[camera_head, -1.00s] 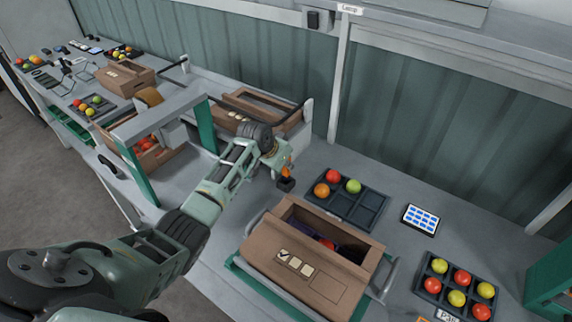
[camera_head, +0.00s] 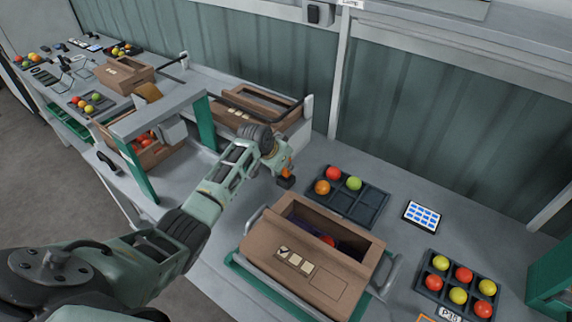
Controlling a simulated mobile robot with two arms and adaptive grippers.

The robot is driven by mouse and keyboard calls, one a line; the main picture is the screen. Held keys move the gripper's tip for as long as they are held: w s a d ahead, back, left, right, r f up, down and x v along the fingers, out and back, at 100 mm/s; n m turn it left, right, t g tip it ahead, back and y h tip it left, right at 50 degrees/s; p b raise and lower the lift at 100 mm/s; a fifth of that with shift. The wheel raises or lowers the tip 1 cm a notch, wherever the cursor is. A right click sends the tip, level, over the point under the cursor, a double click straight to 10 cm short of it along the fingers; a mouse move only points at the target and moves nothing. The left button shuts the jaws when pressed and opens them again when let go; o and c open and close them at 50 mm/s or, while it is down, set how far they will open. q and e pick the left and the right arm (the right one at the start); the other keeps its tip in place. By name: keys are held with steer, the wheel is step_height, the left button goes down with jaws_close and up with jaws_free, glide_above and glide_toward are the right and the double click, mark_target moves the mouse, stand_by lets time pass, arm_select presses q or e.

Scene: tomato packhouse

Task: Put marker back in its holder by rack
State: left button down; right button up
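My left arm reaches in from the left, and its gripper (camera_head: 281,166) is low over the bench beside the dark tomato tray. The fingers point away and down, and I cannot see whether they are open. A small orange piece (camera_head: 288,173), possibly the marker, shows at the fingertips. It is directly above a small black block (camera_head: 286,183), possibly the holder. I cannot tell whether the orange piece is gripped or seated in the block. The rack is not clearly identifiable. My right gripper is not in view.
A brown carton (camera_head: 350,285) with handles stands in front. A dark tray (camera_head: 371,206) holds several tomatoes, and another (camera_head: 453,276) sits at the right. A tablet (camera_head: 421,216) lies between them. Open cartons (camera_head: 262,100) and a grey shelf with green posts (camera_head: 205,122) are behind the arm.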

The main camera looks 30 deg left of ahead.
arm_select(q)
steer(key=shift+f+b, duration=0.4)
steer(key=shift+f, duration=0.35)
steer(key=c, duration=1.6)
jaws_free()
steer(key=shift+c, duration=0.4)
steer(key=shift+c, duration=1.1)
steer(key=shift+d, duration=0.1)
